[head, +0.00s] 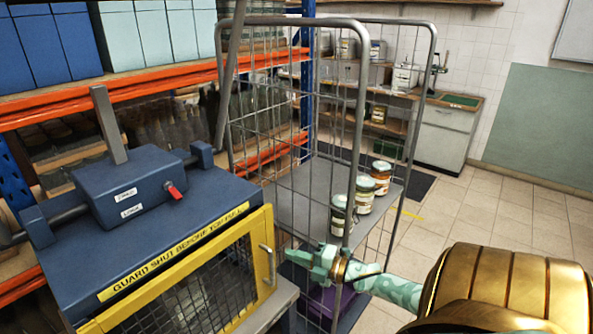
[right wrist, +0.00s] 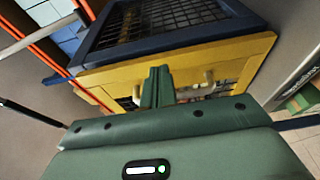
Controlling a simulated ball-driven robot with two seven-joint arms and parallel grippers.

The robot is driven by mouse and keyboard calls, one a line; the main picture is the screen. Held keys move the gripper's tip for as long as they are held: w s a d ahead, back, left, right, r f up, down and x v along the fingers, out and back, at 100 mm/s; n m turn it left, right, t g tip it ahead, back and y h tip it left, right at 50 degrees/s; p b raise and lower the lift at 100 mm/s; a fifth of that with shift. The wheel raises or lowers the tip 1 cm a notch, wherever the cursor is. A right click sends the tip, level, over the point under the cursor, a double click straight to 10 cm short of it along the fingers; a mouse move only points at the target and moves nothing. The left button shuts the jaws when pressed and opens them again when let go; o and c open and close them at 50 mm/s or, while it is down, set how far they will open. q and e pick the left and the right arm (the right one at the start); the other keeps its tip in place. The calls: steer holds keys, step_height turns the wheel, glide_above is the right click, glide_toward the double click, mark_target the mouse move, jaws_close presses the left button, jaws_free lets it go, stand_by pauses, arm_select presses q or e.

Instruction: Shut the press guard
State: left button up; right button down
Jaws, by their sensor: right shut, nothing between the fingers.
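The press (head: 150,190) is a dark blue machine at the left of the head view, with a grey lever and a red knob on top. Its guard (head: 262,225) is a yellow frame with dark mesh at the front, with a pale handle (head: 267,264) near its right edge. I cannot tell whether a gap is left behind the frame. My mint-green right gripper (head: 322,262) is shut and empty, just right of the handle. In the right wrist view its fingers (right wrist: 157,86) show before the yellow guard (right wrist: 180,70). My left gripper is not in view.
A grey wire roll cage (head: 362,100) stands right behind the press, with several jars (head: 364,194) on its shelf. A purple crate (head: 318,296) sits low in it. Orange-beamed shelving (head: 150,80) is behind the press. Tiled floor (head: 490,215) is clear at the right.

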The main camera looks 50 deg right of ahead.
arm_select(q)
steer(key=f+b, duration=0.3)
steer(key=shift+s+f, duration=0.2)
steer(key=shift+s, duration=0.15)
arm_select(e)
steer(key=s+d, duration=0.2)
steer(key=d, duration=0.7)
steer(key=shift+s+d+f, duration=0.2)
steer(key=shift+s+d, duration=0.15)
steer(key=shift+s, duration=0.05)
